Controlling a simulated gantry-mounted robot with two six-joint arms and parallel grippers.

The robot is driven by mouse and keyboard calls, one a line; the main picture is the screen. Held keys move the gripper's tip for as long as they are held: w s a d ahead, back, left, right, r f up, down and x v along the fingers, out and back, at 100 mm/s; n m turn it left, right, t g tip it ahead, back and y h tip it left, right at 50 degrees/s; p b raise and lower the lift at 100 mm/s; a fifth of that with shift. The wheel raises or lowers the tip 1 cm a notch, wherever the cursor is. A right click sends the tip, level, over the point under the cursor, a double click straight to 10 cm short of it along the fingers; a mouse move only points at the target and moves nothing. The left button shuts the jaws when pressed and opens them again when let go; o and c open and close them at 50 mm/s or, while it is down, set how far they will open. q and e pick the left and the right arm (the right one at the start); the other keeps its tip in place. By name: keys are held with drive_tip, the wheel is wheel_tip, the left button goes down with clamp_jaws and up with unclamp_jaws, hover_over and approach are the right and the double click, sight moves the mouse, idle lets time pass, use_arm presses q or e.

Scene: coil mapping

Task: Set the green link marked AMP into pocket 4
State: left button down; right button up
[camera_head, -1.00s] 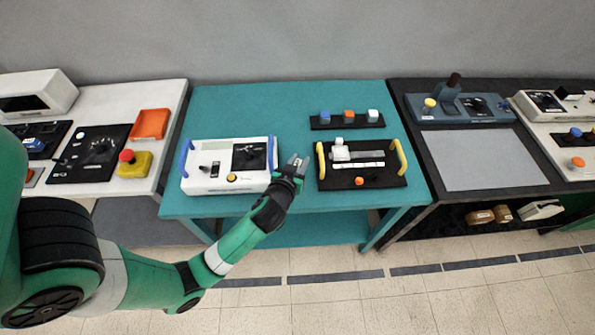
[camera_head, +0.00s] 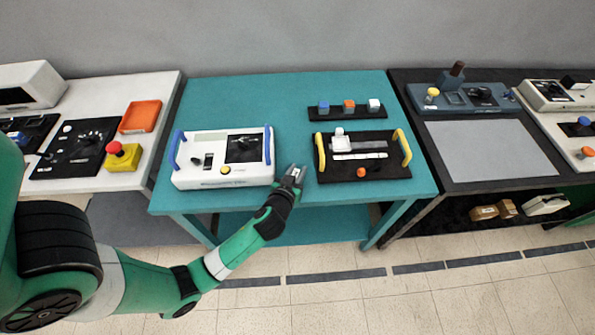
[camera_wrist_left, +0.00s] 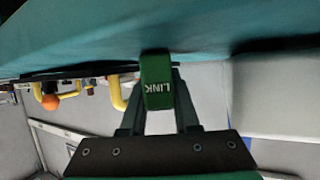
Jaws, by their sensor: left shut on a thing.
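My left gripper (camera_head: 295,172) is shut on a green link, above the front part of the teal table between the white console and the black panel. In the left wrist view the gripper (camera_wrist_left: 157,100) has the green link (camera_wrist_left: 156,82) between its fingers. The side facing that camera reads LINK; no AMP marking shows. In the head view the link is too small to make out. I cannot identify pocket 4 in either view. My right gripper is not in view.
The white console (camera_head: 190,180) with blue handles stands left of the gripper. The black panel (camera_head: 335,172) with yellow handles and an orange knob (camera_head: 361,172) stands right. A strip with several coloured blocks (camera_head: 334,113) lies behind. The teal tabletop (camera_head: 285,95) is clear at the back.

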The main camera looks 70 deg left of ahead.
use_arm(q)
drive_tip(key=shift+f, duration=0.2)
drive_tip(key=c, duration=0.7)
unclamp_jaws()
drive_tip(key=shift+r, duration=0.1)
drive_tip(key=shift+o, duration=0.2)
drive_tip(key=shift+r, duration=0.1)
drive_tip(key=shift+s+d+r, duration=0.1)
drive_tip(key=shift+d+r, duration=0.05)
drive_tip(key=p+v, duration=0.1)
drive_tip(key=v, duration=0.4)
drive_tip(key=shift+s+d+r, duration=0.1)
drive_tip(key=shift+d+r, duration=0.05)
drive_tip(key=shift+d, duration=0.05)
drive_tip(key=p+v, duration=0.2)
drive_tip(key=r+p+v, duration=0.1)
drive_tip(key=p+v, duration=0.1)
drive_tip(key=p, duration=0.1)
drive_tip(key=shift+a, duration=0.2)
drive_tip(key=d+p, duration=0.1)
drive_tip(key=p, duration=0.1)
drive_tip(key=s+p, duration=0.1)
drive_tip(key=p, duration=0.2)
drive_tip(key=shift+s+d+f, duration=0.15)
drive_tip(key=shift+s+d, duration=0.05)
drive_tip(key=shift+d, duration=0.2)
